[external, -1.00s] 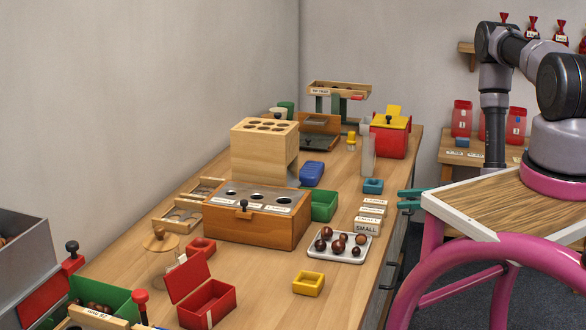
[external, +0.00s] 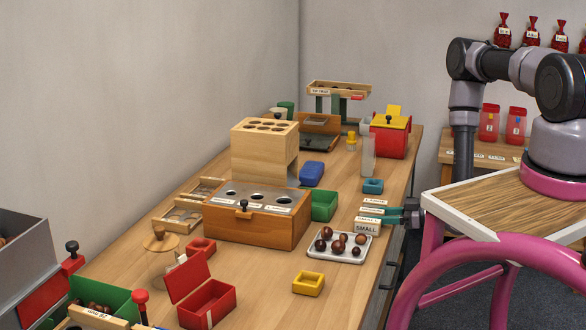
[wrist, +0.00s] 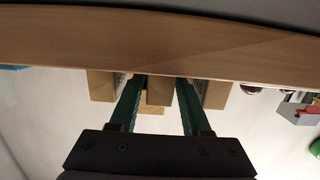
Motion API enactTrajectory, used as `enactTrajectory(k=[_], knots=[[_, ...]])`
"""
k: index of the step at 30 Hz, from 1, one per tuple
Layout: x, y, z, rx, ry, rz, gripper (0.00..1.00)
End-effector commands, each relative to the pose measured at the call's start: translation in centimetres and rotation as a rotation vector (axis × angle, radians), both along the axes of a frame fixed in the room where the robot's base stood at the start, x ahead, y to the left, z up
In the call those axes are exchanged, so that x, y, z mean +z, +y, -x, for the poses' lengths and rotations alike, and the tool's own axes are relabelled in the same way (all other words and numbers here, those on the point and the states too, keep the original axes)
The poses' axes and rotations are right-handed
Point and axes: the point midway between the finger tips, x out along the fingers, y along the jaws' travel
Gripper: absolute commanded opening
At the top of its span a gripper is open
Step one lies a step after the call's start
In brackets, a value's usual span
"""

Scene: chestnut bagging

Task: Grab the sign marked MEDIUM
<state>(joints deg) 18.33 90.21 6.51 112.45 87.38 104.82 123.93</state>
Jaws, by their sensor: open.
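A row of small wooden signs stands at the right edge of the long bench in the external view. The near sign (external: 367,228) reads SMALL and the far sign (external: 375,201) appears to read LARGE. The sign between them (external: 371,210) has lettering too small to read surely; by its place it looks like MEDIUM. My gripper (external: 384,215) is open, reaching in from the right at the signs. In the wrist view its green fingers (wrist: 157,82) stand either side of the middle wooden block (wrist: 160,92), with other blocks outside them. Contact with the block cannot be told.
A white tray of chestnuts (external: 313,251) sits just nearer than the signs. A green bin (external: 324,205) and a wooden box with holes (external: 250,232) are to the left. The bench edge is close on the right.

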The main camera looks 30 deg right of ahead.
Motion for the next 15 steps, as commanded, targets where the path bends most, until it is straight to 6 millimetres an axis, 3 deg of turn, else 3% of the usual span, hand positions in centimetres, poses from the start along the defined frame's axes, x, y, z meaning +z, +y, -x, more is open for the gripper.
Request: enactTrajectory(k=[10,11,14,15], knots=[[-0.17,0.75,-0.75,0.000,0.000,0.000,0.47],[-0.17,0.75,-0.75,0.000,0.000,0.000,0.40],[-0.17,0.73,-0.75,0.000,0.000,0.000,0.02],[-0.17,0.73,-0.75,0.000,0.000,0.000,0.00]])
